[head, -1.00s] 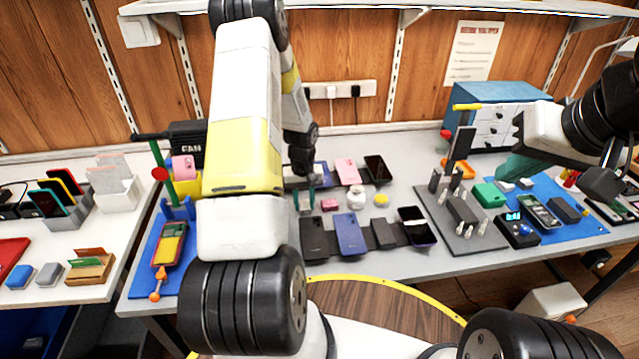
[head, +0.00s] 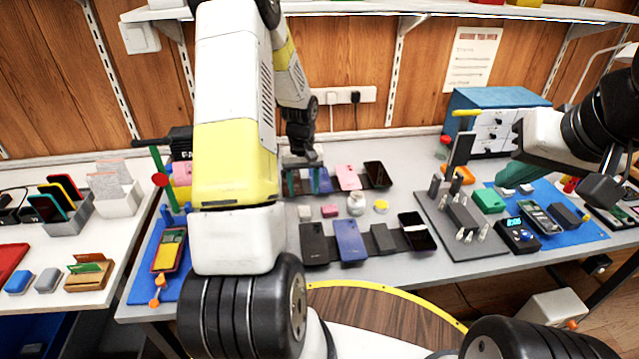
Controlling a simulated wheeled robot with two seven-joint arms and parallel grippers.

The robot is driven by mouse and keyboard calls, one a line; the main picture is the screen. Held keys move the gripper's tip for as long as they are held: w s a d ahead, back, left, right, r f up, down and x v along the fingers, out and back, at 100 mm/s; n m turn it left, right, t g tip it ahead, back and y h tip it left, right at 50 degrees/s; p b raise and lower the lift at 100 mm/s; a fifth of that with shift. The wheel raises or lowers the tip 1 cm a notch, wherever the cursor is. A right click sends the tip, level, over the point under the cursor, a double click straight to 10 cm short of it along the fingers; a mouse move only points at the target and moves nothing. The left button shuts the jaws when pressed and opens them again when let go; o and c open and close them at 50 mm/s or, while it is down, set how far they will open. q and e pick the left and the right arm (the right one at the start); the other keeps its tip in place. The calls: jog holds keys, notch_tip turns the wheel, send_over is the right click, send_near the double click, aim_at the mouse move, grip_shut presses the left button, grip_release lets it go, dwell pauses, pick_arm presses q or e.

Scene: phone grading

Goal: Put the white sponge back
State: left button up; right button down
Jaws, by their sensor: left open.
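The white sponge (head: 305,212) is a small pale block lying on the grey table, just left of a pink block (head: 329,210).
A white jar (head: 355,204) and a yellow round pad (head: 381,206) stand right of the pink block. Phones lie in front on a dark strip and behind, including a pink phone (head: 347,177). A grey fixture mat (head: 452,240) lies to the right. My left arm hides the table's left part.

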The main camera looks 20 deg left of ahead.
pick_arm(q)
jog(key=s+d+r+m+t, duration=0.1)
jog(key=s+d+r, duration=0.15)
jog(key=r, duration=0.45)
jog(key=s+d+r+m+t, duration=0.1)
jog(key=s+d+r, duration=0.15)
jog(key=r, duration=0.55)
jog(key=s+d+r+m+t, duration=0.1)
jog(key=s+d+r, duration=0.15)
jog(key=r, duration=0.45)
jog(key=s+d+r+m+t+h, duration=0.1)
jog(key=s+d+r, duration=0.1)
jog(key=s+r, duration=0.2)
jog(key=s+d+r+m+t+h, duration=0.1)
jog(key=s+d+r+t, duration=0.1)
jog(key=s, duration=0.9)
notch_tip(320, 180, up, 2)
jog(key=shift+s+d+m, duration=0.3)
jog(key=shift+d+m, duration=0.1)
jog(key=shift+d, duration=0.25)
